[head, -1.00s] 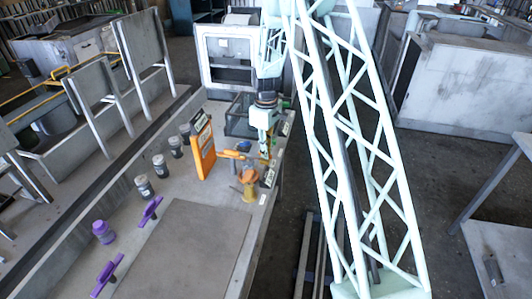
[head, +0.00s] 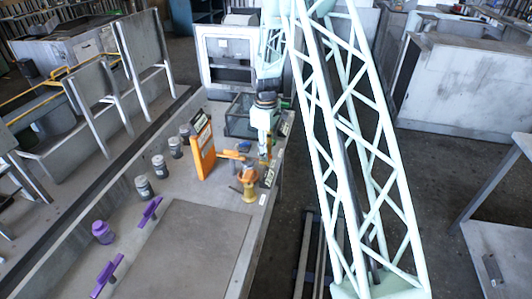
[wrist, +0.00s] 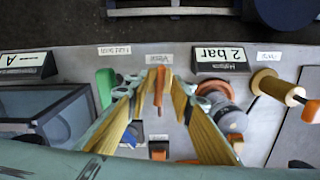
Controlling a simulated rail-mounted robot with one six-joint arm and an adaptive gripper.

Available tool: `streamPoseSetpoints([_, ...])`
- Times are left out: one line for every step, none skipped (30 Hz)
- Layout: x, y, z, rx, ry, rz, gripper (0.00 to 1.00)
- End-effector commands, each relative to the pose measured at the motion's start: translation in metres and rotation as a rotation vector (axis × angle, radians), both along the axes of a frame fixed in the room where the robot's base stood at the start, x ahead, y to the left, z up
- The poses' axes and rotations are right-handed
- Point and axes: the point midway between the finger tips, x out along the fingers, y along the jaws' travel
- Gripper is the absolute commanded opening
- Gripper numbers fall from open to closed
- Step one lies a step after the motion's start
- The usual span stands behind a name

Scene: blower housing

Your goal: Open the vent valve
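In the wrist view, a narrow orange lever (wrist: 159,86) stands out from the grey panel below a small upside-down label (wrist: 159,60) that seems to read "Vent". My gripper (wrist: 157,80) is open, its two yellow-padded fingers on either side of the lever. A gap shows between the lever and each pad, and nothing is held. In the head view my gripper (head: 266,152) points down at the far right end of the bench. The vent lever cannot be made out clearly there.
A "2 bar" display (wrist: 221,60) and a round grey fitting (wrist: 222,108) sit right of the fingers; a brass knob (wrist: 278,87) is farther right. A green handle (wrist: 105,87) and a glass-sided box (wrist: 50,115) are left. An orange panel (head: 203,150) stands on the bench.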

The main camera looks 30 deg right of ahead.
Motion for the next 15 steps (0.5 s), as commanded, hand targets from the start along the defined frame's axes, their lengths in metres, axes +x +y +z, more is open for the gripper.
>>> streamPoseSetpoints([0.0, 0.0, 0.0, 0.0, 0.0, 0.0, 0.21])
streamPoseSetpoints([0.0, 0.0, 0.0, 0.0, 0.0, 0.0, 0.21])
streamPoseSetpoints([0.0001, 0.0001, 0.0, 0.0, 0.0, 0.0, 0.21])
streamPoseSetpoints([0.0001, 0.0001, 0.0, 0.0, 0.0, 0.0, 0.21])
streamPoseSetpoints([0.0001, 0.0001, 0.0, 0.0, 0.0, 0.0, 0.21])
streamPoseSetpoints([0.0001, 0.0001, 0.0001, 0.0, 0.0, 0.0, 0.21])
streamPoseSetpoints([0.0001, 0.0001, 0.0002, 0.0, 0.0, 0.0, 0.21])
streamPoseSetpoints([0.0001, 0.0001, 0.0004, 0.0, 0.0, 0.0, 0.21])
streamPoseSetpoints([0.0001, 0.0, 0.0009, 0.0, 0.0, 0.0, 0.21])
streamPoseSetpoints([0.0002, 0.0, 0.0014, 0.0, 0.0, 0.0, 0.21])
streamPoseSetpoints([0.0002, 0.0, 0.0022, 0.0, 0.0, 0.0, 0.21])
streamPoseSetpoints([0.0003, 0.0, 0.0035, 0.0, 0.0, 0.0, 0.21])
streamPoseSetpoints([0.0003, 0.0, 0.0047, -0.001, -0.001, 0.0, 0.21])
streamPoseSetpoints([0.0004, 0.0, 0.0062, -0.001, -0.001, 0.0, 0.21])
streamPoseSetpoints([0.0004, 0.0, 0.0085, 0.0, -0.001, 0.0, 0.21])
